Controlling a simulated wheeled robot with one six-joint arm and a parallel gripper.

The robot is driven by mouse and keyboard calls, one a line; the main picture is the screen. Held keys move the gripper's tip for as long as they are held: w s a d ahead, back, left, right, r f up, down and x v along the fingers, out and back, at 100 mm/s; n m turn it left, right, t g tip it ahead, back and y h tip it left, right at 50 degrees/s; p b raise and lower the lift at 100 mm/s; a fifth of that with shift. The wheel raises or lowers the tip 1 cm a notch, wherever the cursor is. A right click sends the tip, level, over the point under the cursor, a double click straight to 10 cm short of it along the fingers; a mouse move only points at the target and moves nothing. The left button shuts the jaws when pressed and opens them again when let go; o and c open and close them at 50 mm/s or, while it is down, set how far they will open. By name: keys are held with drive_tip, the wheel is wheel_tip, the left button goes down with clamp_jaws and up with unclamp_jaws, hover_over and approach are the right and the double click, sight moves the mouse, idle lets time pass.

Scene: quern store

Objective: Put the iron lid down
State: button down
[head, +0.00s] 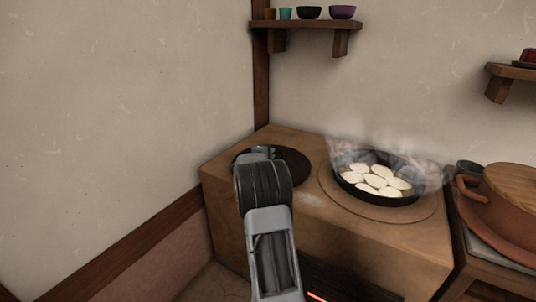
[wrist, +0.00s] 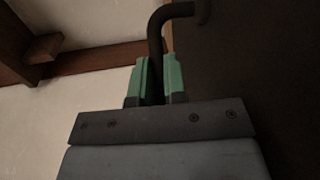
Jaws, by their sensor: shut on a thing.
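The iron lid (head: 293,160) is a dark round disc over the left part of the stove top, partly hidden behind my arm. I cannot tell whether it touches the stove. My gripper (head: 262,152) is at the lid's near left side, mostly hidden by my wrist. In the wrist view my gripper's green fingers (wrist: 160,82) are shut on the lid's bent dark handle (wrist: 170,13). The lid's dark face (wrist: 260,65) fills the right of that view.
A steaming black pan (head: 377,201) of white dumplings (head: 372,180) sits on the stove (head: 330,238), right of the lid. Further right is a clay pot (head: 500,215) with a wooden lid. A shelf (head: 305,24) with small bowls hangs above. Walls stand left and behind.

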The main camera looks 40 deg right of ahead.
drive_tip(key=shift+r, duration=0.15)
drive_tip(key=c, duration=1.6)
unclamp_jaws()
drive_tip(key=shift+f, duration=0.2)
drive_tip(key=o, duration=0.4)
drive_tip(key=shift+o, duration=0.2)
drive_tip(key=shift+r, duration=0.1)
